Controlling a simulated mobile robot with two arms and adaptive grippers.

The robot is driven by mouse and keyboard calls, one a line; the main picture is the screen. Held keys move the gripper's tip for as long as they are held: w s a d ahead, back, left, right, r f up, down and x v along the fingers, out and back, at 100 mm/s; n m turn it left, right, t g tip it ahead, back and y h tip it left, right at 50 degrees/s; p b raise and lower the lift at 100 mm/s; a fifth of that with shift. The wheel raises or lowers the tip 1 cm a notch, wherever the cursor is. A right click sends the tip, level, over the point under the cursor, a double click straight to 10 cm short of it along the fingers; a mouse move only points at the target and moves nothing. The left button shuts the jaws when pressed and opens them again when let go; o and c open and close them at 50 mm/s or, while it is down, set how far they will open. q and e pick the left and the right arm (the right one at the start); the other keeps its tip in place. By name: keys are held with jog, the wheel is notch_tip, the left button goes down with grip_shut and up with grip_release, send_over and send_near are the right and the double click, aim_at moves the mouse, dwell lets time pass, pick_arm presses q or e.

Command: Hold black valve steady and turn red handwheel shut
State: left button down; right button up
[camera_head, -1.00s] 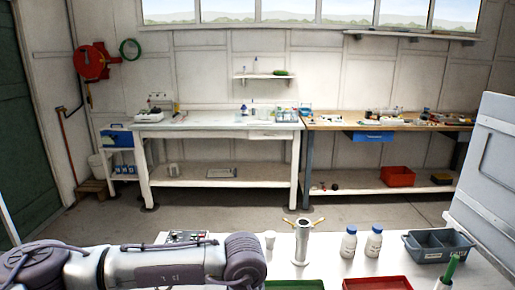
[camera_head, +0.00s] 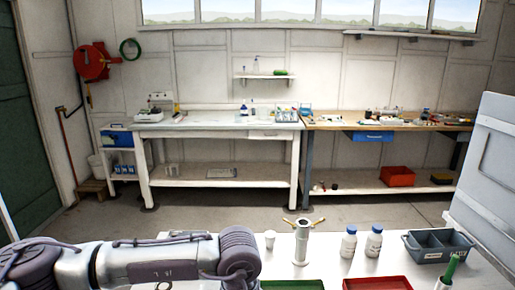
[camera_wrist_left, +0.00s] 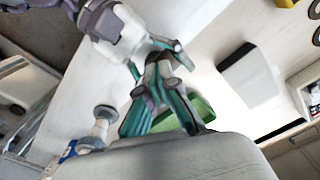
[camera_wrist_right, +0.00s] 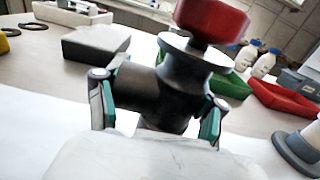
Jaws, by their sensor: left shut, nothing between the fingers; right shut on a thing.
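The black valve (camera_wrist_right: 158,92) stands in the middle of the right wrist view, with the red handwheel (camera_wrist_right: 212,20) on top of its round flange. My right gripper (camera_wrist_right: 155,112) is shut on the black valve, one teal-padded finger on each side of its body. My left gripper (camera_wrist_left: 163,105) shows in the left wrist view with its teal-padded fingers close together and nothing seen between them. The valve and handwheel cannot be made out in that view. In the head view my left arm reaches in from the left, and both grippers are out of the picture.
A green tray (camera_wrist_right: 229,87) and a red tray (camera_wrist_right: 285,101) lie behind the valve. A dark block (camera_wrist_right: 96,44) is at left and a grey round base (camera_wrist_right: 298,153) at right. A metal post (camera_head: 303,243), white bottles (camera_head: 348,243) and a grey bin (camera_head: 438,250) stand on the table.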

pick_arm(q)
notch_tip(320, 180, up, 5)
jog(key=shift+s+f, duration=0.1)
dwell(0.4)
jog(key=s+d+f, duration=0.1)
jog(key=d+f, duration=0.2)
jog(key=f, duration=0.3)
dwell(0.6)
jog(key=shift+w, duration=0.1)
dwell(0.5)
jog(key=shift+w+a, duration=0.1)
jog(key=shift+a, duration=0.2)
jog(key=shift+w+a, duration=0.55)
jog(key=shift+a, duration=0.3)
